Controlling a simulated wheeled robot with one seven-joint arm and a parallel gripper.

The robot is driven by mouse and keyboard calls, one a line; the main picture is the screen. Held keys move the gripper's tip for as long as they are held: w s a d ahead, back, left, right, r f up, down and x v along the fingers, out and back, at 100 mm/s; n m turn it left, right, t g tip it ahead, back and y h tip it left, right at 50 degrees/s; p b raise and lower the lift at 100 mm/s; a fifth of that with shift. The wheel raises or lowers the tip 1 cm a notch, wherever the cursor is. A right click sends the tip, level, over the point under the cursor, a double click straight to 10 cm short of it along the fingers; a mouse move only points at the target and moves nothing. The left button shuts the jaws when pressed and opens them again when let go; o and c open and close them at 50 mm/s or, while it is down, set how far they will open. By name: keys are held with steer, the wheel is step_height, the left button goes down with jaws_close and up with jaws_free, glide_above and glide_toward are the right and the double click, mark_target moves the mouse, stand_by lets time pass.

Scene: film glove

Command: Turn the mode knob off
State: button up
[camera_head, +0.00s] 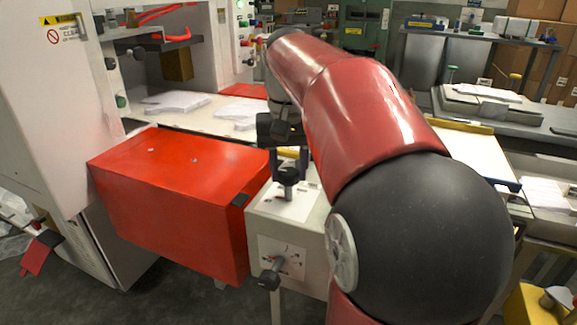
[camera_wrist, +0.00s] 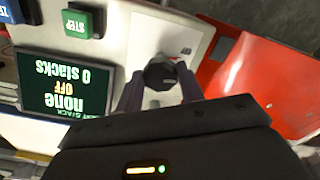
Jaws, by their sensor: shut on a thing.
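A dark knob (camera_head: 288,176) stands on a white plate on top of a light grey control box (camera_head: 313,222). My gripper (camera_head: 289,168) comes down over this knob from above, its two fingers on either side and shut on it. In the wrist view the knob (camera_wrist: 159,74) shows between the fingertips of my gripper (camera_wrist: 160,82). The small print around it is unreadable. A display (camera_wrist: 65,92), upside down there, reads "none", "OFF", "0 stacks". A second dark knob (camera_head: 271,275) juts from the box's front face. I cannot tell which knob is the mode knob.
A red box (camera_head: 180,190) adjoins the control box on the left. A white machine cabinet (camera_head: 45,95) stands beyond it. A green STEP button (camera_wrist: 80,22) and a blue button (camera_wrist: 6,12) are near the display. A white-topped table (camera_head: 465,155) lies to the right.

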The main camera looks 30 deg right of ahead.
mark_target(289, 172)
stand_by(0.3)
steer(key=o, duration=1)
step_height(289, 172, up, 8)
steer(key=shift+f, duration=0.1)
